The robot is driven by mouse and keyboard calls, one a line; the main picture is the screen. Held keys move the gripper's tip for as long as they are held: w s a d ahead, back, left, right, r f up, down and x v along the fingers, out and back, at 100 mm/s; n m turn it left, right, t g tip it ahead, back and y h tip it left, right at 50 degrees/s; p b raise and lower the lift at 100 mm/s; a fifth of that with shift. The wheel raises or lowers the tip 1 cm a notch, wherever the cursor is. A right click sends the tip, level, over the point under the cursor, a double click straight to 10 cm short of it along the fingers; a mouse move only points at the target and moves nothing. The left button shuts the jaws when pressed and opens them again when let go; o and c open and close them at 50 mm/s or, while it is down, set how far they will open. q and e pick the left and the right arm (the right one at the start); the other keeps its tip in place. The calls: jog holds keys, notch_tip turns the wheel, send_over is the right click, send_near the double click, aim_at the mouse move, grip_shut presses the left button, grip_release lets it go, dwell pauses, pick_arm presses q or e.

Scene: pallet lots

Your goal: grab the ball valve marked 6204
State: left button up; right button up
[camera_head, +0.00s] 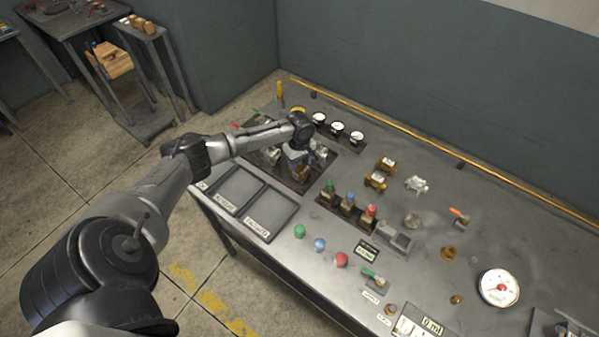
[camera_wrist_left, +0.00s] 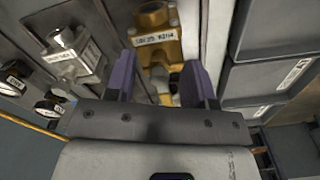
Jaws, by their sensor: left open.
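My left gripper (camera_head: 300,158) is over the dark compartment tray at the back left of the bench. In the left wrist view its two purple fingers (camera_wrist_left: 160,75) are apart, with nothing gripped. A brass valve (camera_wrist_left: 158,48) with a white label lies just beyond and between the fingertips. The label's last part looks like 6204, but the print is too small to be sure. The same brass piece (camera_head: 303,173) shows partly under the gripper in the head view. A silver valve (camera_wrist_left: 75,58) with its own label lies in the compartment to the left.
Other brass valves (camera_head: 376,180) and a silver fitting (camera_head: 416,184) lie on the bench to the right. A yellow rail (camera_head: 400,139) runs along the wall.

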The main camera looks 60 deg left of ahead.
pick_arm(q)
jog(key=shift+f, duration=0.3)
grip_shut()
dwell(0.3)
jog(key=shift+r, duration=0.1)
dwell(0.9)
